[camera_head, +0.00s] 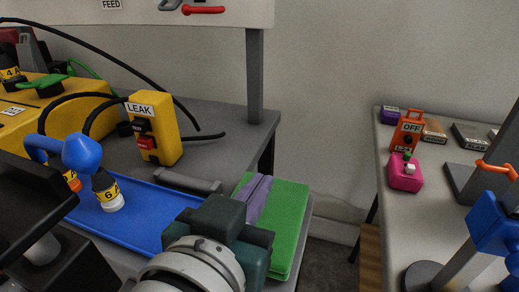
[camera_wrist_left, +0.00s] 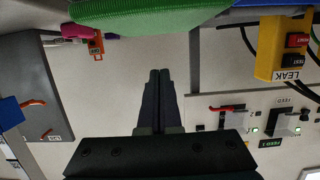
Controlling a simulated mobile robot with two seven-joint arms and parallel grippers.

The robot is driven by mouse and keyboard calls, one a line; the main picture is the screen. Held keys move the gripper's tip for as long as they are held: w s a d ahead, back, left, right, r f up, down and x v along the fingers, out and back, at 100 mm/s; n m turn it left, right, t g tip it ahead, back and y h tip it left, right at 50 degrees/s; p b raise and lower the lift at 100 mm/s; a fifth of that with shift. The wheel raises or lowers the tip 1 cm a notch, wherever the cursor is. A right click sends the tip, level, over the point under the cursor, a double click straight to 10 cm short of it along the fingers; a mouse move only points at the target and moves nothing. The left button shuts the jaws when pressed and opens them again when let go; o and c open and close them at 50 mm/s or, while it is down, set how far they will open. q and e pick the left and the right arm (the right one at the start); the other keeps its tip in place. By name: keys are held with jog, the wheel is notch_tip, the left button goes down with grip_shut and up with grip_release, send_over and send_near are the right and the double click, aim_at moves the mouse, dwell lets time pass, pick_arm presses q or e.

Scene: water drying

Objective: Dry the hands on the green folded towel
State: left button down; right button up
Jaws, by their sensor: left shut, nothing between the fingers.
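The green folded towel (camera_head: 289,229) lies at the right end of the grey bench, beside the blue tray. My left gripper (camera_head: 262,179) comes in from the bottom of the head view, and its fingers reach over the towel's left part, hiding some of it. The fingers are shut with nothing between them. In the left wrist view the shut fingertips (camera_wrist_left: 160,73) point toward the wall, and the towel (camera_wrist_left: 150,14) fills the top edge close by. I cannot tell whether the gripper touches the towel. My right gripper is not in view.
The blue tray (camera_head: 143,221) holds a bottle marked 6 (camera_head: 106,190). A yellow LEAK box (camera_head: 155,128) stands behind it. A grey post (camera_head: 254,75) rises at the bench's back.

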aim_at(258, 224)
pick_arm(q)
notch_tip(258, 224, down, 4)
jog(key=shift+f+b, duration=0.1)
jog(key=shift+b, duration=1.1)
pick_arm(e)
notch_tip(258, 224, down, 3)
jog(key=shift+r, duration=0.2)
